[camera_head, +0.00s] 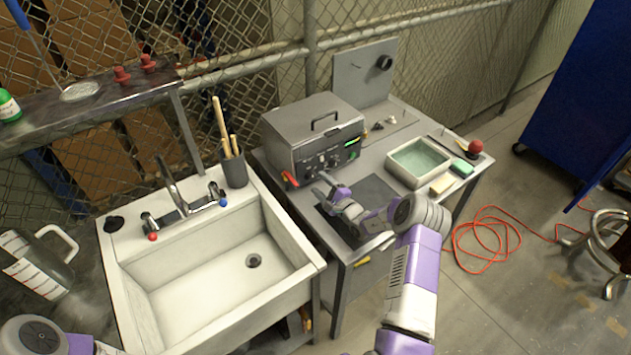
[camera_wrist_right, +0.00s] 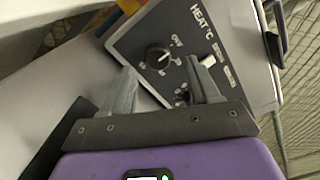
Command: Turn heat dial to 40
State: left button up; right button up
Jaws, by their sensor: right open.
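The grey metal tank (camera_head: 315,125) stands on the bench with its black control panel facing me. In the right wrist view the panel (camera_wrist_right: 190,22) is tilted and reads "HEAT °C". The heat dial (camera_wrist_right: 157,55) is a round black knob with a pale mark, ringed by numbers too small to read surely. My right gripper (camera_head: 328,188) is just in front of the panel. In its wrist view the open fingers (camera_wrist_right: 161,68) point at the panel, with the heat dial showing between their tips. I cannot tell whether they touch it. My left gripper is out of view.
A white sink (camera_head: 225,270) is left of the bench. A dark mat (camera_head: 375,190) lies under my right forearm. A yellow-red item (camera_head: 290,179) is by the panel's left corner.

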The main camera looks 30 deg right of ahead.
aim_at(313, 177)
jog(key=shift+w+a+f, duration=0.1)
jog(key=shift+w+a, duration=0.05)
jog(key=shift+w, duration=0.65)
jog(key=shift+w+a, duration=0.1)
jog(key=shift+w, duration=0.7)
jog(key=shift+c, duration=0.2)
jog(key=c, duration=1)
